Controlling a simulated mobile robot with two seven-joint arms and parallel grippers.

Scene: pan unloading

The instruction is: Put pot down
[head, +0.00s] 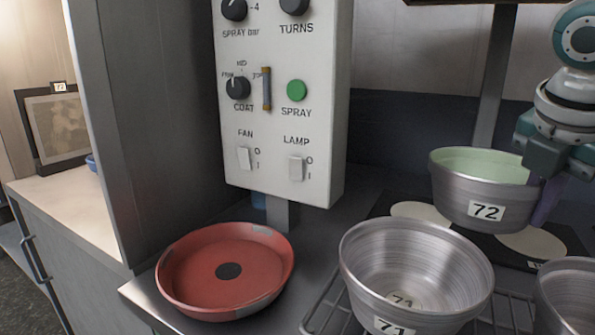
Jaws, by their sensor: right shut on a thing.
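A grey metal pot marked 72 (455,200) with a pale green inside is upright at the right, over a dark board with pale discs (418,212). I cannot tell whether its base touches the board. My right gripper (541,182) comes down from the upper right and is shut on the right side of the pot's rim. Its fingertips are partly hidden by the pot and the gripper body. My left gripper is not in view.
A metal pot marked 71 (376,293) stands on a wire rack (326,307), with another pot (572,300) cut off at the right edge. A red pan (200,271) lies at the left front. A white control panel (325,120) rises behind.

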